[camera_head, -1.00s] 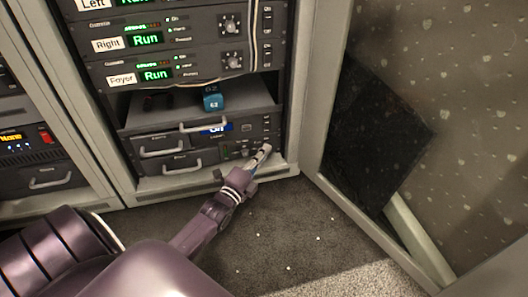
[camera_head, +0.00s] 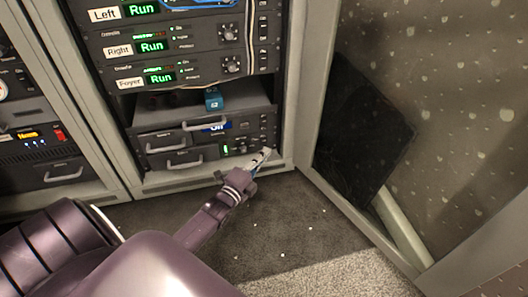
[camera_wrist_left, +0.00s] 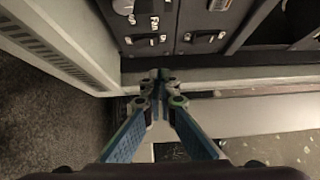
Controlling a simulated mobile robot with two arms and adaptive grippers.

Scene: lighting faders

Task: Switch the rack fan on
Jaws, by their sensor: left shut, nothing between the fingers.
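The lower rack panel (camera_head: 238,143) holds a small blue display (camera_head: 217,126), partly covered by a drawer handle; I cannot read it surely. In the left wrist view a dark panel carries a small light label (camera_wrist_left: 153,42) that seems to read "Fan", with a small switch (camera_wrist_left: 155,22) beside it. Whether that switch is on or off is too small to tell. My left gripper (camera_head: 265,153) is shut and empty, at the panel's lower right corner. In the wrist view its fingertips (camera_wrist_left: 160,76) are just short of the panel edge, apart from the switch. My right gripper is not in view.
Amplifier units with green "Run" displays (camera_head: 152,46) fill the rack above. A blue cube (camera_head: 213,99) sits on the open shelf. Drawers with handles (camera_head: 185,163) are left of the panel. An open door (camera_head: 310,150) stands to the right.

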